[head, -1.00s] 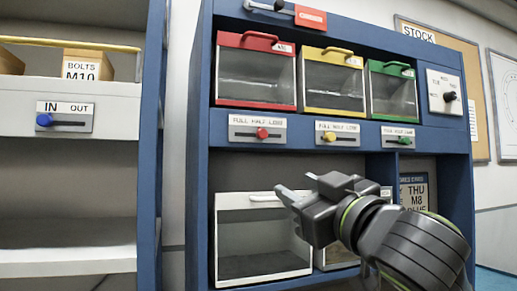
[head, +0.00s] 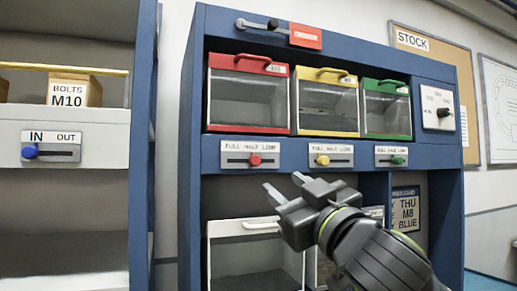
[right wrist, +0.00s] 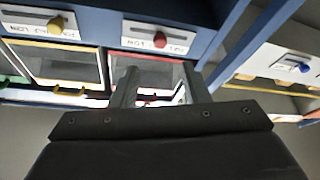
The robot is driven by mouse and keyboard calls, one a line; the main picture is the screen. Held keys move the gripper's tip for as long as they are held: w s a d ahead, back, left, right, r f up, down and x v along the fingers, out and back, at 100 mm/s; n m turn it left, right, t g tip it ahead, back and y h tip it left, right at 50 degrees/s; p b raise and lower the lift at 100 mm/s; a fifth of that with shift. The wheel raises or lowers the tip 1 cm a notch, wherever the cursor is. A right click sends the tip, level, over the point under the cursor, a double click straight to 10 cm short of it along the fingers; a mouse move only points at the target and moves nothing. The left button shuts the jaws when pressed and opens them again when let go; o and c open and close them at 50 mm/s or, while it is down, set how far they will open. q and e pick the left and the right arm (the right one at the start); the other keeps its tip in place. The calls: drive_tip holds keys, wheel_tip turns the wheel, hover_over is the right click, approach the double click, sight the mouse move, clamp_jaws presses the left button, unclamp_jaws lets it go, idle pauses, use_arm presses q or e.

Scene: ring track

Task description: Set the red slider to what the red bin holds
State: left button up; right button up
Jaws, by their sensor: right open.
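The red slider knob (head: 255,160) sits right of the middle of its slot, on a white plate marked FULL, HALF and a third word that is hard to read. It also shows in the right wrist view (right wrist: 160,41), which appears upside down. The red bin (head: 248,127), with a red frame and clear front, is above it. Its inside looks greyish and I cannot make out the contents level. My right gripper (head: 283,183) is open and empty, below and slightly right of the knob, apart from it. In the right wrist view its fingers (right wrist: 158,78) stand apart. My left gripper is not in view.
Yellow (head: 327,133) and green (head: 388,135) bins with yellow (head: 322,160) and green (head: 397,160) sliders are to the right. A white bin (head: 257,228) stands below. A black dial (head: 443,113) is at the right. Another shelf with a blue slider (head: 30,152) is at left.

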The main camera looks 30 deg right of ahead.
sight(257, 162)
drive_tip(key=shift+p+x, duration=4.3)
drive_tip(key=shift+x, duration=1.25)
clamp_jaws()
